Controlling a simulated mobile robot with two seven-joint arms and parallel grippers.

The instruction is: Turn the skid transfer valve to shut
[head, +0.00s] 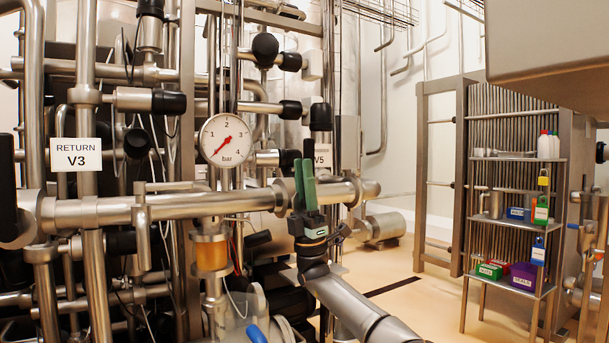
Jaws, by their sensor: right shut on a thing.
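My right gripper (304,178) reaches up from the bottom with its green fingers pointing up. It is at the right part of the big horizontal steel pipe (190,207), by a pipe joint that looks like the valve body (283,196). The fingers are shut on a dark upright handle (308,148), whose top shows above them. The fingers and wrist hide the rest of the handle and its pivot, so its exact angle is hard to tell. My left gripper is not in view.
A pressure gauge (225,139) and an amber sight glass (211,252) are left of my gripper. Tags read RETURN V3 (76,154) and V5 (322,156). Dense piping fills the left. A shelf rack (517,158) stands right; the floor (430,300) between is open.

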